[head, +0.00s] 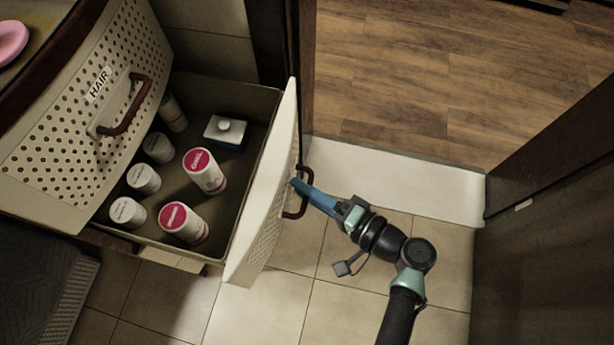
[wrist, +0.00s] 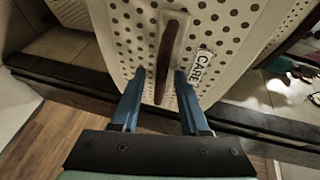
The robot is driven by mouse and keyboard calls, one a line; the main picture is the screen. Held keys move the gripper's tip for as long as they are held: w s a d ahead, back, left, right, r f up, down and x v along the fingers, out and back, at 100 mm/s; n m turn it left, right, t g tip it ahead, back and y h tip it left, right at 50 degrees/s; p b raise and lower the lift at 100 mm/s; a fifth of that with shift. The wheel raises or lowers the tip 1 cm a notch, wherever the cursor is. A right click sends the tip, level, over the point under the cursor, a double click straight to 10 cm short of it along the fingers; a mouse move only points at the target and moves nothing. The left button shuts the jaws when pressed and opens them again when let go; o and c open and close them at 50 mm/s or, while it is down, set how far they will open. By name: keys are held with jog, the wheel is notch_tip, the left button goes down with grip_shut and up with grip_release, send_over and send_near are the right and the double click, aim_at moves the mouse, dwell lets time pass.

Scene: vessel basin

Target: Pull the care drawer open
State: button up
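The care drawer (head: 262,205) is pulled well out, its pale front facing right and its inside showing from above. In the wrist view its perforated front (wrist: 125,25) carries a CARE label (wrist: 201,66). Its brown handle (head: 304,192) stands out from the front; it also shows in the wrist view (wrist: 171,50). My gripper (head: 297,184) is at the handle. In the wrist view the blue fingers (wrist: 160,74) stand apart, one on each side of the handle, with gaps visible. The gripper looks open. I cannot tell whether either finger touches the handle.
Inside the drawer are white-capped containers (head: 144,179), two pink-topped bottles (head: 204,171) and a blue-and-white box (head: 226,132). The HAIR drawer front (head: 95,115) is at the left. A dark door (head: 550,210) stands at the right. Tiled floor (head: 340,300) is clear below.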

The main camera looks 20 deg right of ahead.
dwell(0.4)
jog(key=p+v, duration=0.1)
jog(key=v, duration=1.2)
